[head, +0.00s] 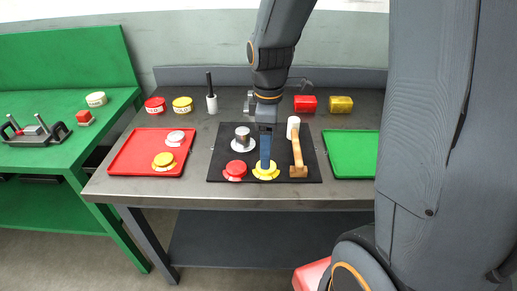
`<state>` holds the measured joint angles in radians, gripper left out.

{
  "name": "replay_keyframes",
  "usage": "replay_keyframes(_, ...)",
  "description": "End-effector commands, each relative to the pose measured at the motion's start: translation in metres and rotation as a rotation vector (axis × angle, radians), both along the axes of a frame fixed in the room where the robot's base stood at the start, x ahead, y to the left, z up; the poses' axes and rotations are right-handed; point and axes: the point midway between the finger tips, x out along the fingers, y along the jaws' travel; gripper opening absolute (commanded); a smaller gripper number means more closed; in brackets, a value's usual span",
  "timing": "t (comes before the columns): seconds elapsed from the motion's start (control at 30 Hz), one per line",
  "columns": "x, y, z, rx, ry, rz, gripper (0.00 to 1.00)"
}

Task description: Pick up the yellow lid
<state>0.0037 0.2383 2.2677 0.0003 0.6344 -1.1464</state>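A yellow lid (259,174) lies on the black mat (222,165) at its front middle. My gripper (265,165) points straight down over this lid, its blue fingers at or just above it and covering part of it. The fingers are seen in line, so I cannot tell whether they are open or shut, or whether they touch the lid. Another yellow lid-like piece (163,160) lies on the red tray (124,160). A yellow tin with a pale label (182,104) stands at the back left of the table.
On the mat, a red lid (235,171) lies left of my gripper, a metal die (242,140) stands behind and a mallet (298,155) lies right. A green tray (345,154) is further right. Red (305,104) and yellow blocks (340,104) sit behind.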

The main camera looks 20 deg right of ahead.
Motion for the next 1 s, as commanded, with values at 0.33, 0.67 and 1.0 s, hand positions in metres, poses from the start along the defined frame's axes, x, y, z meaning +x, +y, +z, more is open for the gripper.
replay_keyframes(0.33,0.006,0.008,-0.017,0.000,0.004,0.109,0.70)
replay_keyframes(0.67,0.008,0.008,-0.046,0.000,0.005,0.109,0.70)
replay_keyframes(1.0,0.010,0.006,-0.073,-0.001,0.001,0.105,0.70)
